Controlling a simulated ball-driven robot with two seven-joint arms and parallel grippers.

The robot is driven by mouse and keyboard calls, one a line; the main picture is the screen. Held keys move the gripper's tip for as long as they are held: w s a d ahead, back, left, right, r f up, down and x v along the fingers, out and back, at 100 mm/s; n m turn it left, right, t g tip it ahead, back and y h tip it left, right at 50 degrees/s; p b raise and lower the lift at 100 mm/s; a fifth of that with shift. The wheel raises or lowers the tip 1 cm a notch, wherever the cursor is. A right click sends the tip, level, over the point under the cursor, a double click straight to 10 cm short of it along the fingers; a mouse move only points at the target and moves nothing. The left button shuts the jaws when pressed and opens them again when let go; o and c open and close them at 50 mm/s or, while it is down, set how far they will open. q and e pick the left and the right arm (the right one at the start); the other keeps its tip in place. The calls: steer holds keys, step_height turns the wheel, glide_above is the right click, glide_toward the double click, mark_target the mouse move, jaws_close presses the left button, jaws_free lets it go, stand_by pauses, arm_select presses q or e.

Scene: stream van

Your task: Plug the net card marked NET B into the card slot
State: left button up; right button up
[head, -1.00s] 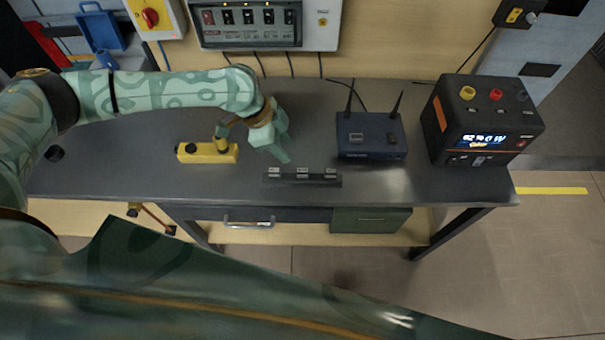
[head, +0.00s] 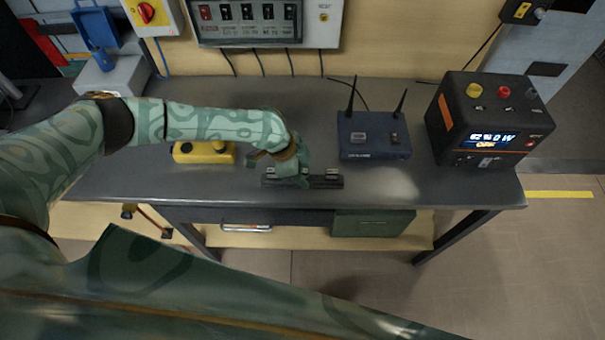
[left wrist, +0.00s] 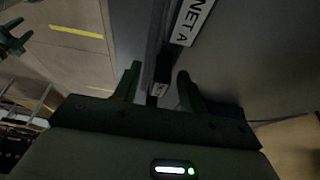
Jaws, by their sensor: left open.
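A low black rack (head: 325,183) lies near the table's front edge and holds small pale-topped cards. The right card (head: 333,172) shows; the middle of the rack is hidden by my left gripper. No NET B label can be read. My left gripper (head: 290,183) is open, low over the middle of the rack. In the left wrist view, a small pale-labelled block (left wrist: 158,90) shows between the open fingers, its marking unreadable. A plate marked NET A (left wrist: 193,20) is beyond them. The dark blue router-like box (head: 374,150) has a pale rectangle and a dark patch on top; I cannot tell which is the slot.
A yellow block (head: 204,153) lies behind left of the rack. A black power unit (head: 490,120) stands at the right. The table between rack and power unit is clear in front. A green two-pronged shape at the left wrist view's left edge may be my right gripper (left wrist: 14,38).

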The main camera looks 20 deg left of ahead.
arm_select(q)
jaws_close()
steer(key=shift+r, duration=0.1)
